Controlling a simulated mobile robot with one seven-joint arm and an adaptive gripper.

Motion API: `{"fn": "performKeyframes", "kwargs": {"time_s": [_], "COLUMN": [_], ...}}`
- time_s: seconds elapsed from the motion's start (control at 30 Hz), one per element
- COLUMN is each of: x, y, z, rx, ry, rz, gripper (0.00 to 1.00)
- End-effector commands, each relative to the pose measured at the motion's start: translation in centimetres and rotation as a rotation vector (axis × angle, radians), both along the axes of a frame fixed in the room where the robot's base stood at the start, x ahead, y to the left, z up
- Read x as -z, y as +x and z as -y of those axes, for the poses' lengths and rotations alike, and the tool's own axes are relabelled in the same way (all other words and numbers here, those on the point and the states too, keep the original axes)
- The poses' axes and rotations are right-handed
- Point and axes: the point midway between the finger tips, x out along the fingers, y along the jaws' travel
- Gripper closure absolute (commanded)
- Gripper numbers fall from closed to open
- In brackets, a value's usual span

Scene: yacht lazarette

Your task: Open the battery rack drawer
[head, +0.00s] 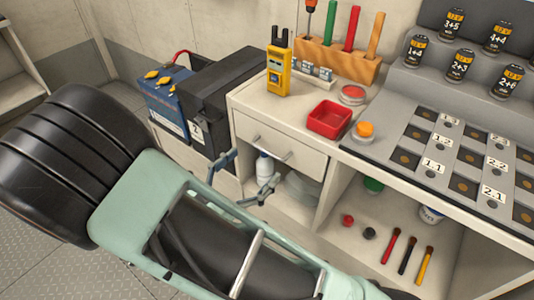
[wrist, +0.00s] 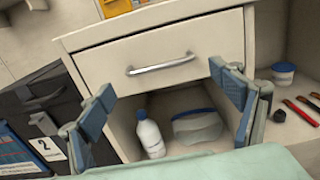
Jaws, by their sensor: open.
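The drawer (head: 300,156) is a cream front under the left part of the counter, and it looks shut, flush with the cabinet. Its metal bar handle (wrist: 160,64) runs across the middle of the drawer front (wrist: 215,45) in the wrist view. The handle (head: 269,149) also shows in the head view. My gripper (head: 256,165) is open and empty in front of the cabinet. In the wrist view the fingers of my gripper (wrist: 162,80) stand either side of the handle's line, with the handle slightly above and beyond them. I see no contact with the handle.
Below the drawer is an open shelf with a white bottle (wrist: 150,135) and a pale bowl-like item (wrist: 197,127). Black (head: 215,100) and blue (head: 168,100) batteries stand left of the cabinet. A red tray (head: 329,119) and yellow meter (head: 279,70) sit on the counter.

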Motion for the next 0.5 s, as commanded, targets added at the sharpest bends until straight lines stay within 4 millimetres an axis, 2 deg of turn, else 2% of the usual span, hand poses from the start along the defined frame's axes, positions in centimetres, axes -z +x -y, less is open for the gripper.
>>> {"fn": "performKeyframes", "kwargs": {"time_s": [0.03,0.23,0.5], "x": [0.1,0.1,0.0], "y": [0.8,3.4,4.7], "z": [0.8,2.7,3.7], "rx": [0.005,0.003,0.001], "ry": [0.000,0.002,0.002], "rz": [0.001,0.001,0.000], "gripper": [0.15,0.15,0.15]}}
